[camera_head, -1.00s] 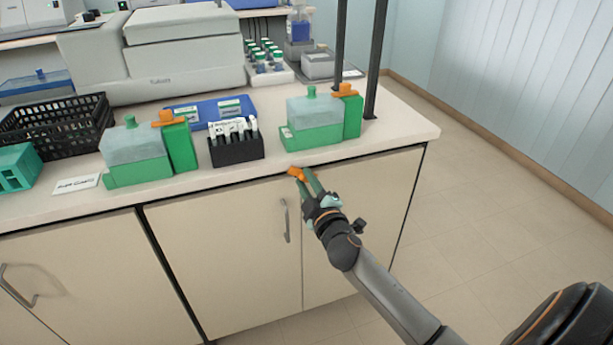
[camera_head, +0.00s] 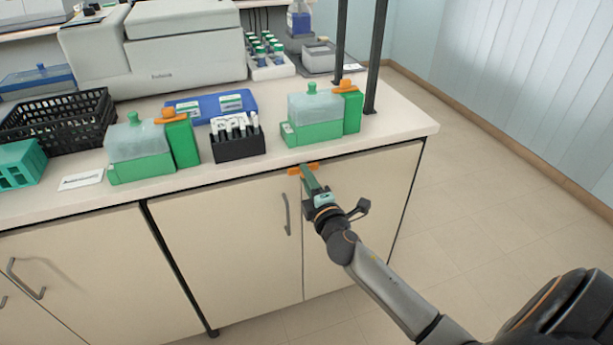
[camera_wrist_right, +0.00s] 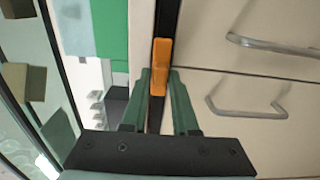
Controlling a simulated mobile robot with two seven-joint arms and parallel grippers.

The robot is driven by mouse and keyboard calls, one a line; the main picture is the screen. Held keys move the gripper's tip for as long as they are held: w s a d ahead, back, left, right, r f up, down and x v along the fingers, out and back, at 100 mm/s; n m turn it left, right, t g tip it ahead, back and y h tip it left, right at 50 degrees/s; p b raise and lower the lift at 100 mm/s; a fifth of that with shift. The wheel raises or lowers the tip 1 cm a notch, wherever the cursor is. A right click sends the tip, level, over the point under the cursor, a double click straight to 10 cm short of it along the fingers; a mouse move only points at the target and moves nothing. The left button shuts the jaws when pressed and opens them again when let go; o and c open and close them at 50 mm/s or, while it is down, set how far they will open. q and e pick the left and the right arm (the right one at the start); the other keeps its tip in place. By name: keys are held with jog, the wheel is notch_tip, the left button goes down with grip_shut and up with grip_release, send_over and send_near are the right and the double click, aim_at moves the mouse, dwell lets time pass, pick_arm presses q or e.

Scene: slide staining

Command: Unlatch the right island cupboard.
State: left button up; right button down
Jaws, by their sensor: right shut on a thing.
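The right island cupboard has two cream doors, a left door (camera_head: 225,255) and a right door (camera_head: 370,200), under the worktop. An orange latch (camera_head: 298,170) lies lengthwise along the gap under the worktop, across the top of the seam between the doors. It also shows in the right wrist view (camera_wrist_right: 161,58). My right gripper (camera_head: 306,179) is at the latch, its green fingers shut on it, one on each side in the wrist view (camera_wrist_right: 159,85). The left door's metal handle (camera_head: 286,214) is clear of the gripper. My left gripper is out of view.
Green staining boxes (camera_head: 315,132) with orange-topped green blocks, a black slide rack (camera_head: 238,148) and a black basket (camera_head: 60,122) stand on the worktop (camera_head: 400,115) above. Another cupboard handle (camera_head: 25,278) is at far left. The floor (camera_head: 490,220) at right is clear.

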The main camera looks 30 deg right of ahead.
dwell(0.3)
jog(key=c, duration=0.8)
grip_release()
jog(key=shift+s, duration=0.15)
jog(key=v, duration=1.2)
jog(key=shift+b, duration=0.4)
jog(key=shift+s+f, duration=0.15)
